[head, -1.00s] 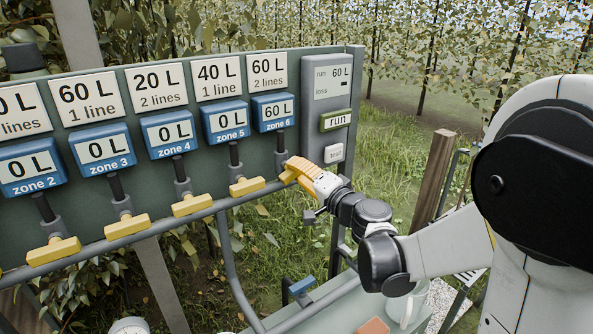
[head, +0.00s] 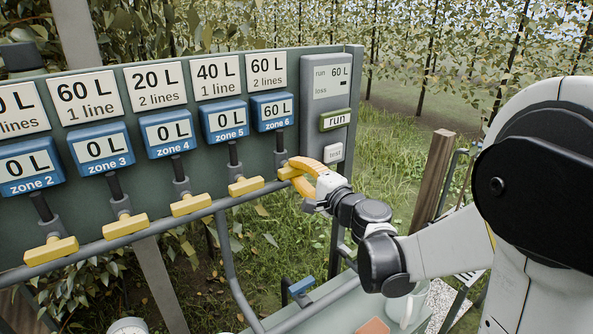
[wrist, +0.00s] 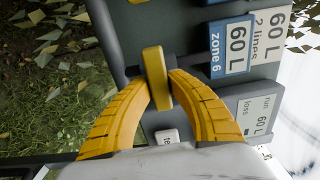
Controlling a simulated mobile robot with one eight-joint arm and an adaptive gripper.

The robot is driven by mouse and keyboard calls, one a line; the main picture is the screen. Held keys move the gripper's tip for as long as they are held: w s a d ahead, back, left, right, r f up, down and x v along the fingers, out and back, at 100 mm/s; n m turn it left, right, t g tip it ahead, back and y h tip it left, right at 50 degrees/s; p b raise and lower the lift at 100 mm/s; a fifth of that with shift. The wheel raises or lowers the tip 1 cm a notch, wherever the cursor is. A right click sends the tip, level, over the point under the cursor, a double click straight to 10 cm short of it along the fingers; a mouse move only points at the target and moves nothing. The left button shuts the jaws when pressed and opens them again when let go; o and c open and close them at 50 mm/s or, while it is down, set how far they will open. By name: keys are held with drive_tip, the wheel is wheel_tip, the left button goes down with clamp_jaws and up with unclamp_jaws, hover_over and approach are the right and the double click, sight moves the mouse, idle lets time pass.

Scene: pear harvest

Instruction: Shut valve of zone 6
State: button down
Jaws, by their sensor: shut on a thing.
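Yellow handles of zone 5 (head: 245,186), zone 4 (head: 191,204) and zone 3 (head: 126,226) line the pipe to the left; their meters read 0 L. A run panel (head: 332,85) reading 60 L is right of zone 6. A wooden post (head: 434,175) stands further right.

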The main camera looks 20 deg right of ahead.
drive_tip(key=c, duration=1.3)
unclamp_jaws()
drive_tip(key=shift+o, duration=0.2)
drive_tip(key=v, duration=1.2)
